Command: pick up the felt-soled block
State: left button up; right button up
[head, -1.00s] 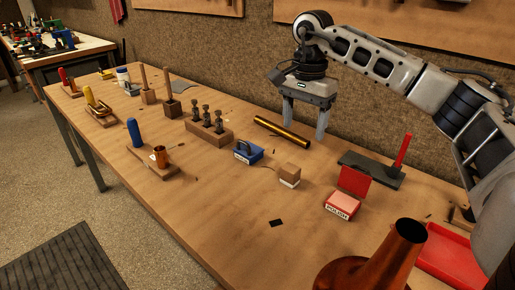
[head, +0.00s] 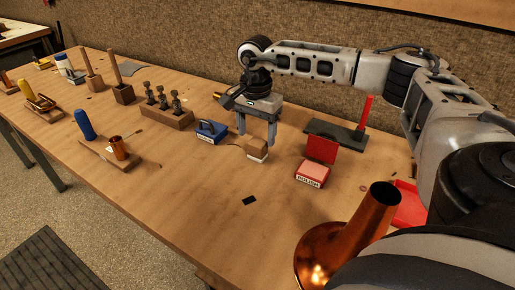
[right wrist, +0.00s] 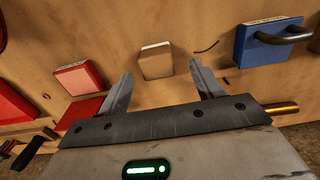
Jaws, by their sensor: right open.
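The felt-soled block (head: 257,149) is a small wooden block with a pale sole, sitting on the bench. It also shows in the right wrist view (right wrist: 156,61), just beyond and between the fingertips. My right gripper (head: 256,136) is open and empty, pointing down, with its fingers just behind the block in the head view. In the right wrist view my right gripper (right wrist: 161,72) has a finger on either side of the block's near end, with gaps. I cannot tell whether the fingertips are level with it. My left gripper is not in view.
A blue box with a handle (head: 209,132) stands left of the block. An open red polish box (head: 312,170) stands right of it. A copper bell (head: 345,240) is in front right. A brass tube (right wrist: 283,106) lies behind the gripper. Bench in front is mostly clear.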

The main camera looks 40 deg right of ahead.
aim_at(257, 142)
jog(key=f, duration=0.4)
jog(key=shift+s+d+f, duration=0.1)
jog(key=shift+s, duration=0.1)
jog(key=c, duration=1.1)
jog(key=shift+o, duration=0.2)
jog(key=shift+r, duration=0.35)
jog(key=r, duration=0.3)
jog(key=shift+s+a+r, duration=0.25)
jog(key=shift+a, duration=0.05)
jog(key=s+a+r+b, duration=0.1)
jog(key=s+a+r, duration=0.7)
jog(key=s+r, duration=0.1)
jog(key=shift+s, duration=0.75)
jog(key=shift+a, duration=0.1)
